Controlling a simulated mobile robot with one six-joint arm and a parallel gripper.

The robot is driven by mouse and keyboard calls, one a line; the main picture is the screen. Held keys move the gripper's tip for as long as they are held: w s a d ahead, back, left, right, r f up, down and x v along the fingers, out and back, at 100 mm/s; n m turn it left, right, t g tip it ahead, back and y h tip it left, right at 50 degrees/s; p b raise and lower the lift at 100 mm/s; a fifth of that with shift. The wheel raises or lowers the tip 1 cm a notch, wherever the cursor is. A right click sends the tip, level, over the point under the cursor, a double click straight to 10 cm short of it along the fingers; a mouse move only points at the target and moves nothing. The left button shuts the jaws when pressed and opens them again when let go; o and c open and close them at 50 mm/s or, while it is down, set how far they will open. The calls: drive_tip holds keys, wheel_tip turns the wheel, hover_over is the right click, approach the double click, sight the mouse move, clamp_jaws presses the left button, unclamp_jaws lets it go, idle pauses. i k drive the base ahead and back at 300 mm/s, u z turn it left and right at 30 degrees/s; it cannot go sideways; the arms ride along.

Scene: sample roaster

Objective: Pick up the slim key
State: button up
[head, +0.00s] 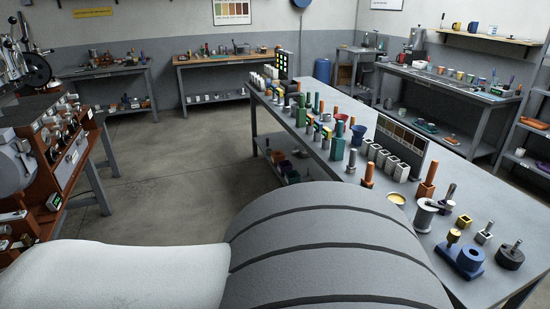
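I cannot make out a slim key in the head view; the small items are too tiny to tell apart. The long grey workbench (505,205) on the right carries many small items. Near its front end are a blue fixture (468,262) with a brass-coloured piece (454,237), a dark round base with a pin (510,257), and a metal spool-like part (425,214). My gripper is not in view. Large grey rounded forms, likely links of my arm, fill the bottom middle and hide part of the bench and floor.
A brown-red roaster machine (62,145) with gauges stands at the left. A wooden-topped bench (226,58) is at the back, with another dark bench beside it. A side bench (455,82) and shelves stand at the right. The floor (180,155) between is clear.

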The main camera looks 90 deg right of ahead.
sight(518, 243)
drive_tip(key=u, duration=0.15)
drive_tip(key=k, duration=0.25)
drive_tip(key=z, duration=1.5)
drive_tip(key=k, duration=2.5)
drive_tip(key=z, duration=1.9)
drive_tip(key=i, duration=1)
